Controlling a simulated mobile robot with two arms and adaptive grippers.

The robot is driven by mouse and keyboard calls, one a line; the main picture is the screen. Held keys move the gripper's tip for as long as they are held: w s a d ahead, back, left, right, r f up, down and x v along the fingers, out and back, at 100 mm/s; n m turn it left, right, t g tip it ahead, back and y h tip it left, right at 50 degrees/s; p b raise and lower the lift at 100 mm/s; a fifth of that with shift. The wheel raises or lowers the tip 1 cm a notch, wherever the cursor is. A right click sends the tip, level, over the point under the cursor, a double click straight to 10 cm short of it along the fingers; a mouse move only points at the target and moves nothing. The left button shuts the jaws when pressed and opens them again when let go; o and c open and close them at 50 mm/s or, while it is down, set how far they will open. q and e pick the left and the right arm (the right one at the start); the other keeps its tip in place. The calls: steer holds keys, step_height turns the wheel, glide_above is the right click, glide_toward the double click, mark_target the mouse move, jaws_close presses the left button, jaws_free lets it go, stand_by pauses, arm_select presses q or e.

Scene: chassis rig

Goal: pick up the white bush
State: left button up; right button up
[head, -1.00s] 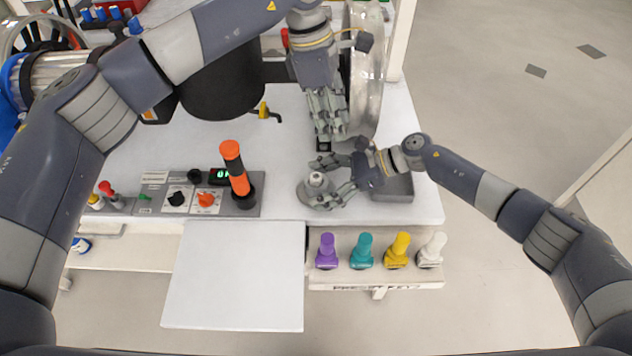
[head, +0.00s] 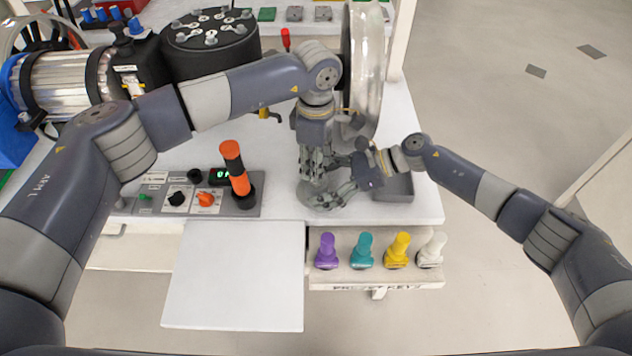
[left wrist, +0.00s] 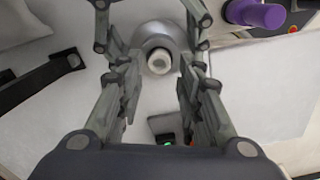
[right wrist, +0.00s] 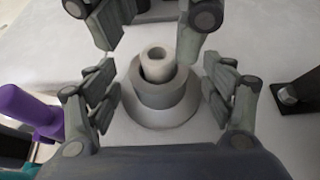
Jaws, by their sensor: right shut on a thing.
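The white bush (right wrist: 157,63) is a small hollow ring. It sits upright in the middle of a round grey stand (right wrist: 160,108) on the white bench, and also shows from above in the left wrist view (left wrist: 158,62). My right gripper (head: 333,193) is shut on the grey stand, with a finger on either side of it. My left gripper (head: 317,180) points down over the bush. It is open, its fingers apart on either side of the bush. In the head view the grippers hide the bush and most of the stand.
A grey tray (head: 396,190) is right of the stand, and a large metal wheel (head: 366,70) stands behind. A control panel with an orange-black lever (head: 235,168) is left. Purple (head: 327,251), teal (head: 362,251), yellow (head: 397,250) and white (head: 431,250) keys stand in front.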

arm_select(q)
step_height(320, 180, down, 4)
steer(key=shift+r, duration=0.25)
jaws_close()
step_height(320, 180, up, 10)
stand_by(0.4)
arm_select(e)
steer(key=o, duration=0.9)
